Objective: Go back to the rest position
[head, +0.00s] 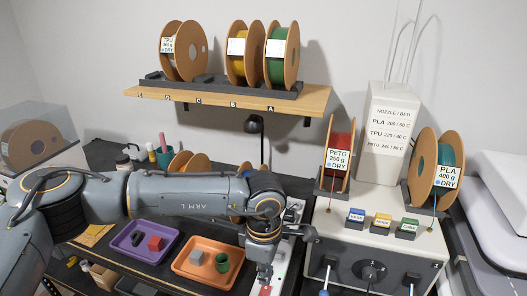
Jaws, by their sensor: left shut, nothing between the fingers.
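My left arm comes in from the left and reaches across the black workbench (160,258). My left gripper (264,277) points down at the right of the orange tray (184,268), by the bench's right end. It is shut and holds nothing. A small red patch shows just below its fingertips; I cannot tell what it is. My right gripper is not in view.
A wooden shelf (310,101) carries filament spools. A printer (375,240) with two spools stands at right.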

